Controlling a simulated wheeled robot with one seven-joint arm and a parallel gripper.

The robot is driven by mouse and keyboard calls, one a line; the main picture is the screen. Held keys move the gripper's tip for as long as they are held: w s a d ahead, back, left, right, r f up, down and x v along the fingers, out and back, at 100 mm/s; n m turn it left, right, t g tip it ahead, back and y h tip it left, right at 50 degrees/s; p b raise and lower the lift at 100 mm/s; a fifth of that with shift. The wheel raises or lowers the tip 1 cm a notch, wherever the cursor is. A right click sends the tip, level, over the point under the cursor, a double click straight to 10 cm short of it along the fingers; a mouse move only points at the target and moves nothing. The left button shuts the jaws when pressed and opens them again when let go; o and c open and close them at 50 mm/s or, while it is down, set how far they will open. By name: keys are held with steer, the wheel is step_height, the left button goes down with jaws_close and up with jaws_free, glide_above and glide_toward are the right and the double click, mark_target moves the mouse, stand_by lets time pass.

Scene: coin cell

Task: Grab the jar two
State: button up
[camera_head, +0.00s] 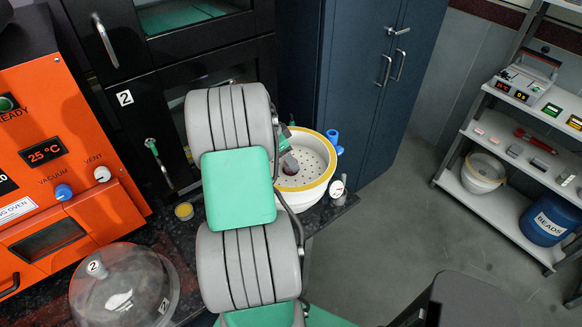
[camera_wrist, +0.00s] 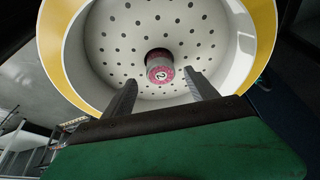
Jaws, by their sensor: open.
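Jar two (camera_wrist: 160,66) is a small jar with a pinkish-red top marked "2". It sits on the perforated white plate inside the yellow-rimmed white bowl (camera_wrist: 262,35) in the wrist view. My gripper (camera_wrist: 163,84) is open, its two dark fingers reaching into the bowl toward the jar, one on each side in the picture. Nothing is between the fingertips, and I cannot tell how far the jar lies beyond them. In the head view my arm partly hides the bowl (camera_head: 326,150), and the jar is hard to make out there.
A clear domed lid (camera_head: 125,285) marked "2" lies on the dark counter at the lower left, near the orange oven (camera_head: 60,150). Shelves (camera_head: 520,145) stand at right.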

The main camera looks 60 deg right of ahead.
steer(key=p+x, duration=0.1)
steer(key=x, duration=0.3)
steer(key=shift+w, duration=0.15)
steer(key=shift+c, duration=0.5)
steer(key=shift+r, duration=0.1)
jaws_close()
